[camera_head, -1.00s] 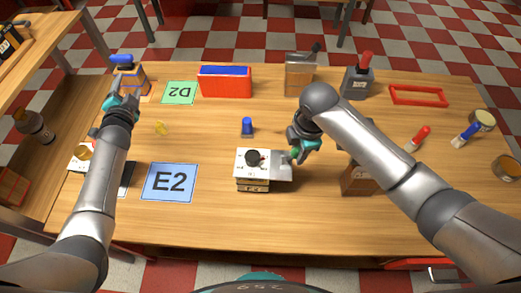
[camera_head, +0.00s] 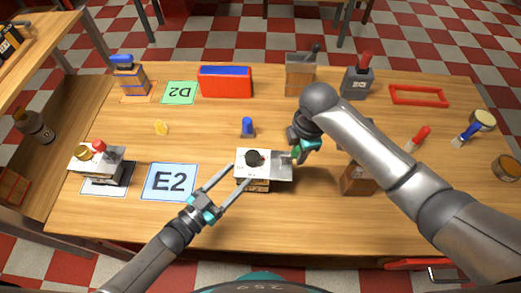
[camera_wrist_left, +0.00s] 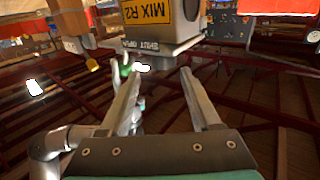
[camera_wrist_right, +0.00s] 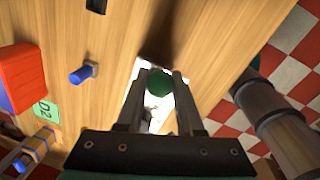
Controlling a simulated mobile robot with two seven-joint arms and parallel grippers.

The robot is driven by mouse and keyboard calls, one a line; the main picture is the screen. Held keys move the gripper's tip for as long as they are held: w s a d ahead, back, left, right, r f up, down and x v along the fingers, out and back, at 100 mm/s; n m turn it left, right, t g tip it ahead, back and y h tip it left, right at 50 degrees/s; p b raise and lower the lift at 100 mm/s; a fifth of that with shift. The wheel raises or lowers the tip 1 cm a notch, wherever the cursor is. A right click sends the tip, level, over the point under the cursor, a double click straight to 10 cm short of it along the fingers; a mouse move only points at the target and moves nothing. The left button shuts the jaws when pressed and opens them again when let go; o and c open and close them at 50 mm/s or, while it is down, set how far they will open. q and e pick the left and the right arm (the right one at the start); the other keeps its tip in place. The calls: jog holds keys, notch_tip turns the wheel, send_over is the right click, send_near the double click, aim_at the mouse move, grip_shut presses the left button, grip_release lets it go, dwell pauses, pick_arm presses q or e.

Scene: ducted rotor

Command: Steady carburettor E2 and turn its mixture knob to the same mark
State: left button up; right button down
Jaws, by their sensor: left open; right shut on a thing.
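A box-like unit with a white top and black knob (camera_head: 253,158) stands mid-table; I take it for the carburettor. The left wrist view shows a grey box (camera_wrist_left: 160,25) with a yellow label reading "MIX R2" and the words "SHUT OPEN". My left gripper (camera_head: 240,174) is open and empty, its fingertips close to the unit's front left; contact is unclear. My right gripper (camera_head: 297,153) is shut on a green knob (camera_wrist_right: 160,83) at the unit's right, by a grey plate (camera_head: 279,167). The fingers partly hide the green knob. The blue E2 mat (camera_head: 150,193) is bare.
A unit with red and brass knobs (camera_head: 100,160) stands left of the E2 mat. A red box (camera_head: 225,84), a lever unit (camera_head: 300,78) and a red-handled grey unit (camera_head: 358,83) stand along the back. A brown box (camera_head: 357,180) is near my right arm.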

aim_at(262, 158)
pick_arm(q)
jog(key=x, duration=1)
jog(key=shift+w+d, duration=0.2)
jog(key=shift+s+d, duration=0.1)
grip_shut()
